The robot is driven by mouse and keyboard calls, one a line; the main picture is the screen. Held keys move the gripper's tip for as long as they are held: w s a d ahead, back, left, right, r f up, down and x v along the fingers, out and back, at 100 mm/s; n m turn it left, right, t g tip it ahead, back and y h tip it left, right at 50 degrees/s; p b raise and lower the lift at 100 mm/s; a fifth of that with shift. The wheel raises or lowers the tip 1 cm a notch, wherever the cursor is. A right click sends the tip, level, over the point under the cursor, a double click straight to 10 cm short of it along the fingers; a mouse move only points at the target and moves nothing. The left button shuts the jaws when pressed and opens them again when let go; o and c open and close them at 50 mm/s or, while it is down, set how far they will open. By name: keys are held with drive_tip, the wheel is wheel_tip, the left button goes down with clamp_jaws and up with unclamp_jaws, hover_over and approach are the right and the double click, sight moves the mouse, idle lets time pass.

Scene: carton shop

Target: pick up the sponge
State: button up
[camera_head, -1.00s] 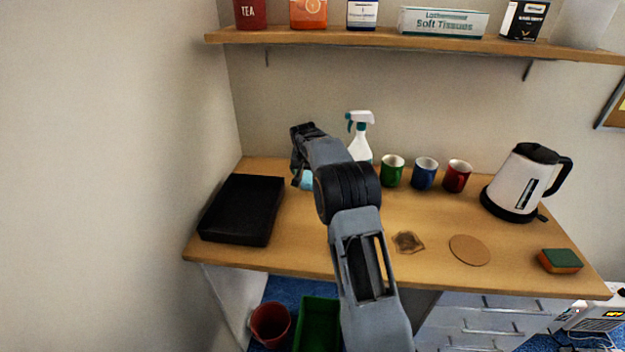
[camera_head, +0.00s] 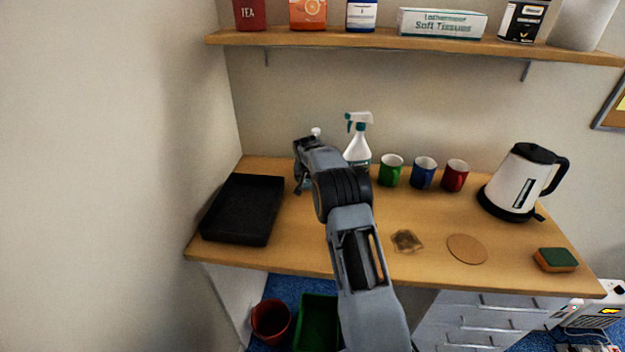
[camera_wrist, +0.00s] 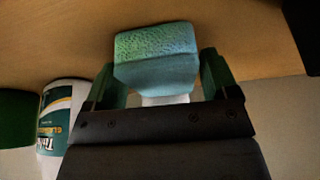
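A light blue, sponge-like block with a speckled green face sits between my fingers in the wrist view (camera_wrist: 155,65). The head view shows only a sliver of light blue, as my arm hides the rest. My gripper (camera_wrist: 165,80) has its fingers spread wide, one on each side of the block. No firm contact shows. In the head view my gripper (camera_head: 301,175) is over the left-middle of the counter. A second sponge (camera_head: 556,260), green on top and orange below, lies at the counter's right end, far from my gripper.
A spray bottle (camera_head: 358,148) stands just right of my gripper. A white cap (camera_head: 316,132) shows behind it. Green (camera_head: 391,171), blue (camera_head: 424,173) and red (camera_head: 455,176) mugs and a kettle (camera_head: 520,182) are farther right. A black tray (camera_head: 242,209) is left.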

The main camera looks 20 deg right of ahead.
drive_tip(key=c, duration=0.8)
drive_tip(key=shift+o, duration=0.2)
drive_tip(key=shift+r, duration=0.15)
